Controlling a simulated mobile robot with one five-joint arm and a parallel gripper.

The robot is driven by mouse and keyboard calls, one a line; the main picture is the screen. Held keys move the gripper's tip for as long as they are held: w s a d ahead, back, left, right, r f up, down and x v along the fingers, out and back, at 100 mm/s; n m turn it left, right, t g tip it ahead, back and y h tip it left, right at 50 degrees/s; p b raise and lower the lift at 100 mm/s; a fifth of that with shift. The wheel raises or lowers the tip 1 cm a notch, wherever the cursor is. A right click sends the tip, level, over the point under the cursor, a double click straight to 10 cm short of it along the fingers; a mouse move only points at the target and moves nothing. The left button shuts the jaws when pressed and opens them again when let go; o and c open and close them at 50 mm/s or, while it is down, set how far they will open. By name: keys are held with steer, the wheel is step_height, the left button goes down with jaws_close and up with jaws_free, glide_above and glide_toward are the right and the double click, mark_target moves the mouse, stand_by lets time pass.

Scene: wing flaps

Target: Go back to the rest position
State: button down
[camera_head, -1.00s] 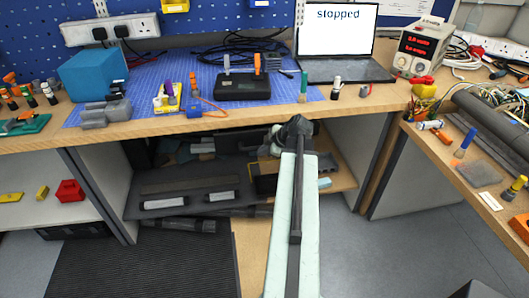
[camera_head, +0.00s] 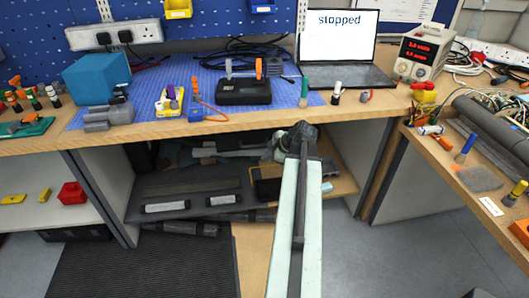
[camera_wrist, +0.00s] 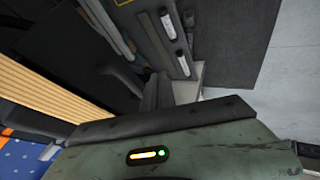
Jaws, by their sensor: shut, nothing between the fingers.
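My arm reaches up from the bottom middle of the head view, a pale green link with a dark bar along it. Its dark end, with my gripper (camera_head: 304,138), is just below the front edge of the workbench (camera_head: 200,131), over the open space under it. The gripper is shut with nothing held; its separate fingers are hard to make out. In the wrist view a dull green part of mine with a dark edge and a small lit indicator fills the bottom.
On the bench stand a blue box (camera_head: 97,78), a black case (camera_head: 243,92) and a laptop (camera_head: 340,75) reading "stopped". Dark cases (camera_head: 190,203) lie on the low shelf. A side bench (camera_head: 450,165) with cables and tools is at right. Floor (camera_head: 410,245) is clear there.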

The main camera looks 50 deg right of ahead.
steer(key=p+v, duration=0.5)
steer(key=v, duration=0.3)
steer(key=shift+d+r, duration=0.15)
steer(key=shift+r, duration=0.25)
steer(key=shift+s, duration=0.1)
steer(key=w+a+r+n+g+y+p, duration=0.1)
steer(key=w+a+n, duration=0.1)
steer(key=w+a, duration=0.6)
steer(key=w+a+n+y+p, duration=0.15)
steer(key=w+a, duration=0.25)
steer(key=a, duration=0.7)
steer(key=w+a+r+n+g+y+p, duration=0.1)
steer(key=w+a+n, duration=0.2)
steer(key=w+a, duration=0.5)
steer(key=s+a+f+m+g+h+p, duration=0.1)
steer(key=s+a+m+g, duration=0.1)
steer(key=a, duration=1)
steer(key=s+a+f+m+g+h+p, duration=0.1)
steer(key=s+a+m+g, duration=0.15)
steer(key=a, duration=0.95)
steer(key=d+m, duration=0.1)
steer(key=m, duration=0.2)
steer(key=s+d+m+g+h, duration=0.1)
steer(key=m, duration=0.3)
steer(key=s+d+m, duration=0.1)
steer(key=m, duration=0.2)
steer(key=shift+s+d+f+m+g+h, duration=0.1)
steer(key=shift+s+d+m+g+h, duration=0.15)
steer(key=shift+d+m, duration=0.05)
